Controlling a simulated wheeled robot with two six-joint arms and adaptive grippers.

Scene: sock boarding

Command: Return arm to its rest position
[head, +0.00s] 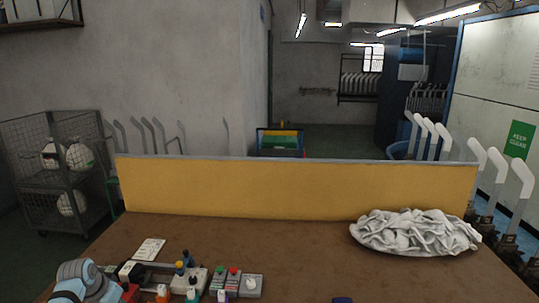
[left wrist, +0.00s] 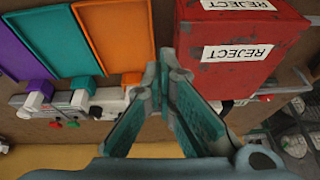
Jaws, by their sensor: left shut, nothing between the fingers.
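My left gripper (left wrist: 165,68) is shut in the left wrist view, its two teal-grey fingers meeting at the tips with nothing between them. It is in front of a red box marked REJECT, close to the box's edge in the picture. In the head view part of my left arm shows at the bottom left corner; its fingertips are not clear there. My right gripper is not in view.
The red REJECT box (left wrist: 245,75) and purple, green and orange (left wrist: 115,38) trays fill the wrist view. In the head view, a white cloth pile (head: 415,232) lies on the brown table (head: 270,245) before a yellow panel (head: 290,187). Several small fittings crowd the left front.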

